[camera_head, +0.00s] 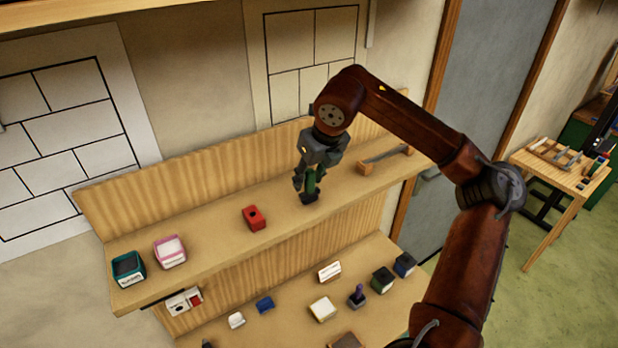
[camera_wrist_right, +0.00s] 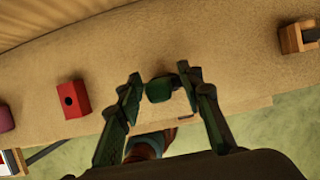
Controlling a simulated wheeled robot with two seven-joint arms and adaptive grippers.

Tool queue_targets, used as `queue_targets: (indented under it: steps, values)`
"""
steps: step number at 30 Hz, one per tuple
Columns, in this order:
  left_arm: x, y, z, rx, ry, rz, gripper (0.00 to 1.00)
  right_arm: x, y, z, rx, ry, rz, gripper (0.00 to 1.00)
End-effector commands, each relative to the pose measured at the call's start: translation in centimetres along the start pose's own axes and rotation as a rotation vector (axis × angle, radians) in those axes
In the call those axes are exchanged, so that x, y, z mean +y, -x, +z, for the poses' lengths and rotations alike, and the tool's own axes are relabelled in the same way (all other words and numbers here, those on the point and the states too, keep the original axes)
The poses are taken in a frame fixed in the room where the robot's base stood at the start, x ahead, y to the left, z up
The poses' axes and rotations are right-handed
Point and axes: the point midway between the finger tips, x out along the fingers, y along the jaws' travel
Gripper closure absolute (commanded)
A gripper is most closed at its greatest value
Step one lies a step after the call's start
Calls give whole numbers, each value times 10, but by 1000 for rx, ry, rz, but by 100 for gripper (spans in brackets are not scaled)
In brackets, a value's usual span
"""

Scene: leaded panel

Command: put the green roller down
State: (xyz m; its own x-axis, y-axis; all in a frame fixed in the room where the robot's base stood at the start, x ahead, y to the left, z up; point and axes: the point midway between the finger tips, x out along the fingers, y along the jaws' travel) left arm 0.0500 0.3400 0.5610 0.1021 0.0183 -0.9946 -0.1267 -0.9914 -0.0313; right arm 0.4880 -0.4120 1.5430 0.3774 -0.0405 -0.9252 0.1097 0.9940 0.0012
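The green roller (camera_wrist_right: 160,89) is a small dark green piece at the upper shelf. In the right wrist view it sits between the fingertips of my right gripper (camera_wrist_right: 162,82), with a finger close on each side. In the head view my right gripper (camera_head: 305,184) points down over the shelf, and green shows at its fingertips above a small dark piece by the shelf surface. Whether the fingers press on the roller or stand just clear of it, I cannot tell. Its underside is hidden, so contact with the shelf is unclear. My left gripper is not in view.
On the upper shelf (camera_head: 215,255), a red block (camera_head: 254,218) stands left of the gripper, with pink (camera_head: 170,251) and teal (camera_head: 128,268) boxes farther left. A wooden rack (camera_head: 385,159) is to the right. Several small items lie on the lower shelf. Bare shelf surrounds the gripper.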

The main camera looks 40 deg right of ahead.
Motion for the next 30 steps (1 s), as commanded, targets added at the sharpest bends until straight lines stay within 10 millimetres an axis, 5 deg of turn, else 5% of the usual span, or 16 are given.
queue_targets:
  steps: [5,19,30]
  values:
    - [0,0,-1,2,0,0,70,1,12,2,-4,0,2,66]
    - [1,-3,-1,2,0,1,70,0,106,2,-2,0,0,66]
    - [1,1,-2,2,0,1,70,0,123,1,0,-1,0,66]
